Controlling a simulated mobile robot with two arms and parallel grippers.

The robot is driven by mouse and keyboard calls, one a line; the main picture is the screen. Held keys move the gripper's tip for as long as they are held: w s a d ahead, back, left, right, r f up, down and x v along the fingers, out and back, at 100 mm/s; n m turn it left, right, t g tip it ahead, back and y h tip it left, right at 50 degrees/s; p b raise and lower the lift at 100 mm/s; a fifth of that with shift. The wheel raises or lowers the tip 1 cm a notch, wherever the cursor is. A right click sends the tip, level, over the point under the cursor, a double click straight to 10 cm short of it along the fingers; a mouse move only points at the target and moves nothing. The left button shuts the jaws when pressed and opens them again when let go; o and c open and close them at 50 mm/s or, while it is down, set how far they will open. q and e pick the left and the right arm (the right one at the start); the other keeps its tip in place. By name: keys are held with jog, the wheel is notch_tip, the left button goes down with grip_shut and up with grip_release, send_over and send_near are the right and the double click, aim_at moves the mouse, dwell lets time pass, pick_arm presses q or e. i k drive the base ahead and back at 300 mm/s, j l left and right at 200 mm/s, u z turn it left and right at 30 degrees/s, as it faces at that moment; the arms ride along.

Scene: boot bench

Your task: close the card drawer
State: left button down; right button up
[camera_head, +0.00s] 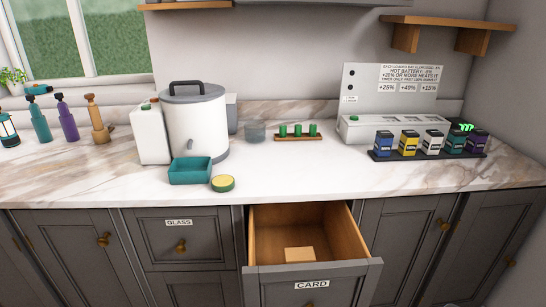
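The card drawer (312,272) is pulled out below the counter, right of centre in the head view. Its grey front carries a white label reading "CARD". The wooden inside is visible, and a small tan block-like item (299,254) lies in it near the front. The lower part of the drawer front is cut off by the picture's bottom edge. Neither of my grippers shows in the view.
The closed glass drawer (182,247) is to the left, with closed cabinet doors on both sides. On the marble counter (300,170) stand a white urn (197,125), a teal tray (190,175), a yellow-topped tin (222,184) and a rack of several batteries (430,145).

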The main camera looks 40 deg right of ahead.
aim_at(344, 273)
jog(key=z, duration=1.55)
